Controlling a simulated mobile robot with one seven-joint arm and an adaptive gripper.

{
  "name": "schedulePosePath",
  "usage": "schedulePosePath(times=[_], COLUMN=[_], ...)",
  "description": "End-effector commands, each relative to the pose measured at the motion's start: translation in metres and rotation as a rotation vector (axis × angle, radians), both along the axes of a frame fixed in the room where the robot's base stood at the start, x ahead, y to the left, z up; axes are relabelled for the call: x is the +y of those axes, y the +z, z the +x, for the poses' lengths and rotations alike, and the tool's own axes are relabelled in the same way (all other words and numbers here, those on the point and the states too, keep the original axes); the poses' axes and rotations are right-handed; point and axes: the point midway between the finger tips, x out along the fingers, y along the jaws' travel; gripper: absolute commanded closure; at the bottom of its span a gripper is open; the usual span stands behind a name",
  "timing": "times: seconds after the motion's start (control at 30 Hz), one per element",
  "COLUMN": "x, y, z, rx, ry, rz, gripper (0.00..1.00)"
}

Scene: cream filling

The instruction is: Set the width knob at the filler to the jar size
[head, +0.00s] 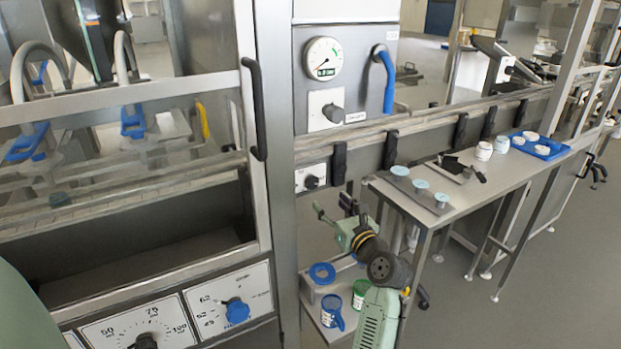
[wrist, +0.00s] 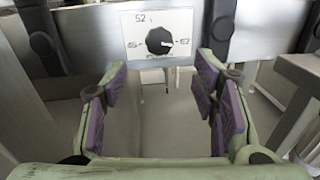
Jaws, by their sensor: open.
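A black knob (wrist: 159,41) sits on a white plate marked 45, 52 and 62 in the wrist view. A light mark on the knob points right, toward the 62. A similar black knob (head: 312,182) is on a small plate under the conveyor rail in the head view; its marks are too small to read. My gripper (wrist: 160,88) is open and empty, its purple pads spread wide, below and short of the knob. In the head view my gripper (head: 336,210) is just below and right of that plate.
A blue knob (head: 237,312) on the front panel also has 45, 52 and 62 marks. A larger dial (head: 145,338) is beside it. White jars (head: 485,151) stand on the side table (head: 480,190). A blue cup (head: 332,313) is on a low shelf near my arm.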

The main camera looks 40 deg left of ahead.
Motion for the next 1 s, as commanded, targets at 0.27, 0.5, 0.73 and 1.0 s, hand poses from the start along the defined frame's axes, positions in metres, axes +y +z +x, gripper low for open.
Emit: schedulePosePath(times=[0.27,0.5,0.73,1.0], x=[0.039,0.077,0.093,0.095], y=[0.004,0.003,0.002,0.001], z=[0.019,0.038,0.047,0.047], rx=[-0.001,-0.001,-0.002,-0.003], ry=[0.004,0.002,0.001,0.001], rz=[0.001,0.000,0.000,0.000], gripper=[0.46,0.46,0.46,0.46])
